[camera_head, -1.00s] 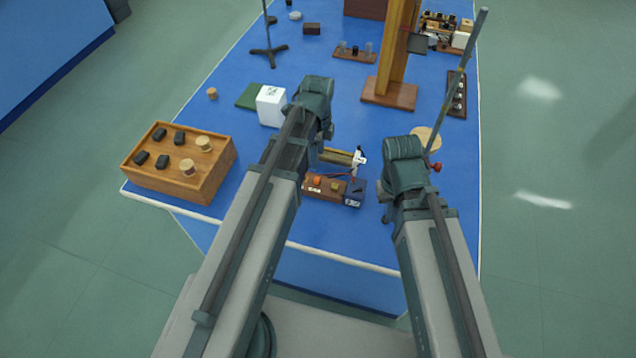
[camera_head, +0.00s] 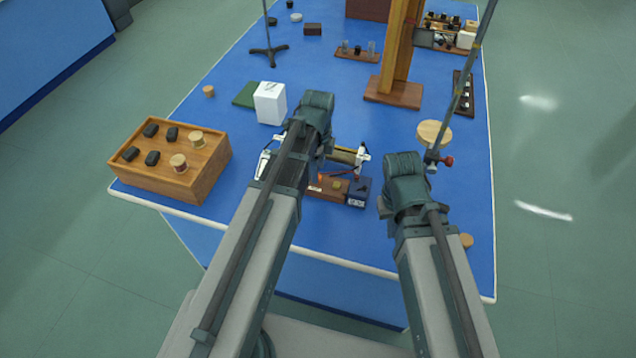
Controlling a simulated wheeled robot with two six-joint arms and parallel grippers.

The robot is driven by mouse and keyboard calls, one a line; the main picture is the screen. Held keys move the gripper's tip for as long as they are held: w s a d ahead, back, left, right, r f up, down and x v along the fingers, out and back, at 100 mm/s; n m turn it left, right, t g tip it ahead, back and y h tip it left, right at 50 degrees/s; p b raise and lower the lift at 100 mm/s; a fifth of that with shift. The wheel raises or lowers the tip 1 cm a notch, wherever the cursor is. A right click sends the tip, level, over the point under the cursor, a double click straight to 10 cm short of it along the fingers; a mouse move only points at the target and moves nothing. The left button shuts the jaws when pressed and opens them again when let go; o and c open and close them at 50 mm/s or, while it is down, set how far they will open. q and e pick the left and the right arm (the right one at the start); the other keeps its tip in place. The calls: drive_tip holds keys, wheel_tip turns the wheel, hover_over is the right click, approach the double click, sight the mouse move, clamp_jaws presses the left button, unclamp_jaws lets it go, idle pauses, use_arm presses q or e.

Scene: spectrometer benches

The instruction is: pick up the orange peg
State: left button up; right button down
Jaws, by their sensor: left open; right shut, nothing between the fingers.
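The orange peg (camera_head: 319,180) is a small orange spot at the left end of a small brown block (camera_head: 325,192) near the table's front. My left arm's wrist hides most of it.
A wooden box (camera_head: 186,186) with dark blocks and round pegs stands at the left. A white block (camera_head: 270,104) is behind my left wrist. A tall rod (camera_head: 463,80) rises behind my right wrist, near a wooden disc (camera_head: 434,131).

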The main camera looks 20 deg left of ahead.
use_arm(q)
wheel_tip(320, 180, down, 3)
drive_tip(key=shift+w+f+b, duration=0.15)
drive_tip(key=shift+b, duration=1)
use_arm(e)
wheel_tip(320, 180, down, 3)
drive_tip(key=shift+f, duration=0.15)
use_arm(q)
clamp_jaws()
